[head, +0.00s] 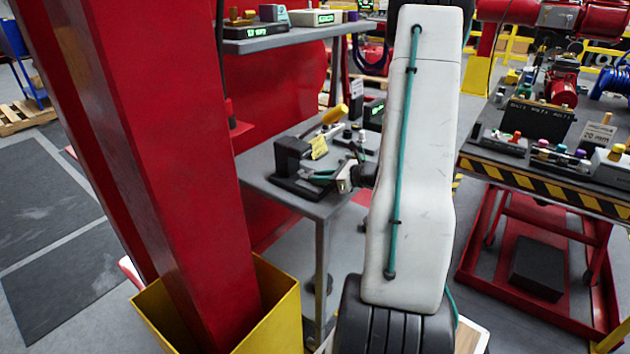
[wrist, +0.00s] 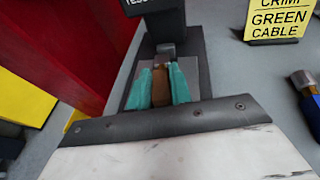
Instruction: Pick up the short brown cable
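The short brown cable (wrist: 161,90) shows in the wrist view as a brown piece between the two teal fingers of my gripper (wrist: 161,76). The fingers lie close along both its sides; whether they press on it cannot be told. It is over the grey plate of a black fixture (wrist: 196,42), below a dark upright block with white lettering. In the head view my gripper (head: 322,176) is low at the fixture (head: 292,154) on the grey bench; the cable cannot be made out there.
A yellow sign (wrist: 278,18) reading "GREEN CABLE" stands right of the fixture. A blue-and-black tool end (wrist: 304,82) is at the right. A red column (head: 165,140) stands left of the bench (head: 325,206). A shelf (head: 290,38) hangs behind.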

